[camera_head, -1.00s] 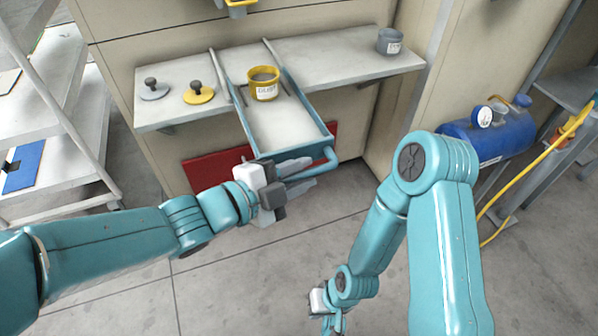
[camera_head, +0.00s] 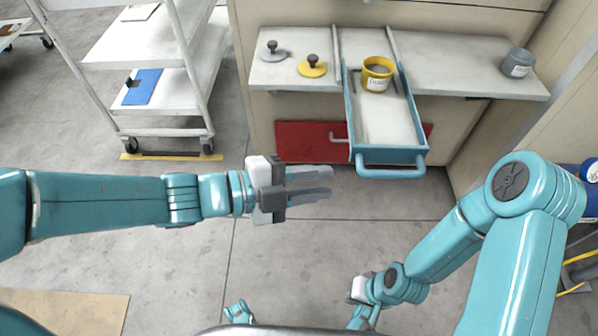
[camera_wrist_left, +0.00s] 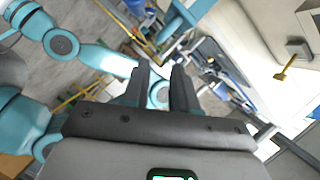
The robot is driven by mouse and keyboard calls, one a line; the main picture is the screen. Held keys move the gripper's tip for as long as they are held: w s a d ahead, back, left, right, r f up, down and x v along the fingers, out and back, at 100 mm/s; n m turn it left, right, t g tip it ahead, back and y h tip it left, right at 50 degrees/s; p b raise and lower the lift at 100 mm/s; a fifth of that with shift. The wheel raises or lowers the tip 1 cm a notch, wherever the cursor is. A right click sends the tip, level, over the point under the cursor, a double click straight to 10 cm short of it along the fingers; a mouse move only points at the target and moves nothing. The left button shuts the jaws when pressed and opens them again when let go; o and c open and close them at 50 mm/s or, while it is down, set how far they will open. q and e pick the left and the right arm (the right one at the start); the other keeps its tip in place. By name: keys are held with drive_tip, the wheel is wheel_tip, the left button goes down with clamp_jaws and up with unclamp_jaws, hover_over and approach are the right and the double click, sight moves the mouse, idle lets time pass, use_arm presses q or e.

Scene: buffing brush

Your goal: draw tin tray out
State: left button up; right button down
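The tin tray (camera_head: 350,125) is a teal-framed tray with a pale floor and a teal bar handle (camera_head: 390,171) at its front. It juts out past the front edge of the shelf. A yellow tin (camera_head: 377,74) with a white label stands upright in its rear half. My left gripper (camera_head: 331,181) is open and empty, left of the handle and apart from it. Its two dark fingers also show in the left wrist view (camera_wrist_left: 160,75), with a gap between them. My right gripper (camera_head: 365,312) is low in the head view, too small and partly hidden to read.
The shelf (camera_head: 450,70) holds a grey lid (camera_head: 273,53), a yellow lid (camera_head: 313,67) and a grey tin (camera_head: 517,63). A red panel (camera_head: 300,142) is below. A white cart (camera_head: 170,130) stands at left. The floor before the shelf is clear.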

use_arm(q)
drive_tip(key=v, duration=0.2)
drive_tip(key=shift+s+a, duration=0.1)
drive_tip(key=shift+a, duration=0.25)
